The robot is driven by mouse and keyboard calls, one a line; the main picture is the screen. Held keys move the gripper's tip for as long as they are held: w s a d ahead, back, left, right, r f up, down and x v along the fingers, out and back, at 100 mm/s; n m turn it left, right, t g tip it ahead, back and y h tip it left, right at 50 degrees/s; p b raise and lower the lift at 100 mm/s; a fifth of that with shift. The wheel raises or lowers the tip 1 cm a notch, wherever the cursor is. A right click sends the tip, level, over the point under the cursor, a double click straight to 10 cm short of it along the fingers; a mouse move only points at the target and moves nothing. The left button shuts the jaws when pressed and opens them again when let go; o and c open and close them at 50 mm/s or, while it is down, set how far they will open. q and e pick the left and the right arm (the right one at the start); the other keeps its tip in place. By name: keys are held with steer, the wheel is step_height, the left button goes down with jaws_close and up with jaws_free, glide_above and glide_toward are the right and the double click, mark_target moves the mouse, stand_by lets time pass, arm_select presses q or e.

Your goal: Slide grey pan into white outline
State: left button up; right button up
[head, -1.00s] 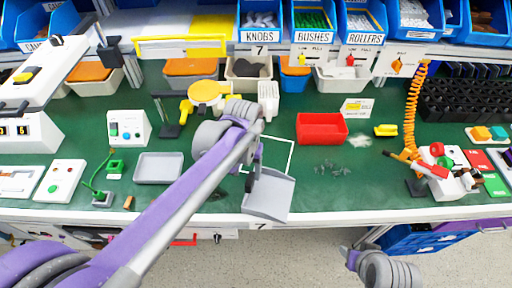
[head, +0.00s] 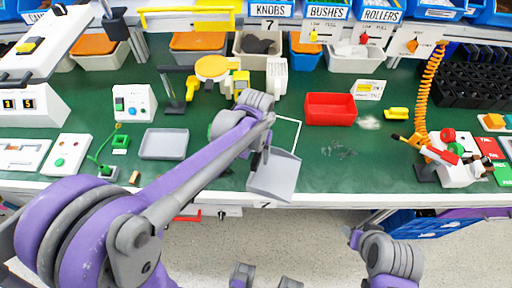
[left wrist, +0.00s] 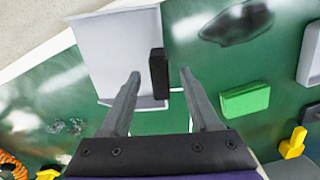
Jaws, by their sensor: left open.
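The grey pan (head: 273,176) is a shallow scoop lying at the bench's front edge, its near corner about at the rim. The white outline (head: 298,133) on the green top lies just behind it, partly hidden by my left arm. My left gripper (head: 262,148) is low over the pan's back left side. In the left wrist view the pan (left wrist: 115,50) has a black upright handle (left wrist: 158,75). It stands between my two open, spread fingers (left wrist: 160,73), with gaps on both sides. Part of my right arm shows at the lower right, its fingers not clear.
A grey tray (head: 164,143) lies left of my left arm. A red bin (head: 330,107) stands right of the outline. A green block (left wrist: 245,100) shows near the gripper. Small clear pieces (head: 340,150) lie on the bench right of the pan.

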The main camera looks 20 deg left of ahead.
mark_target(275, 169)
arm_select(q)
step_height(275, 169, down, 5)
steer(key=shift+r, duration=0.1)
stand_by(0.3)
jaws_close()
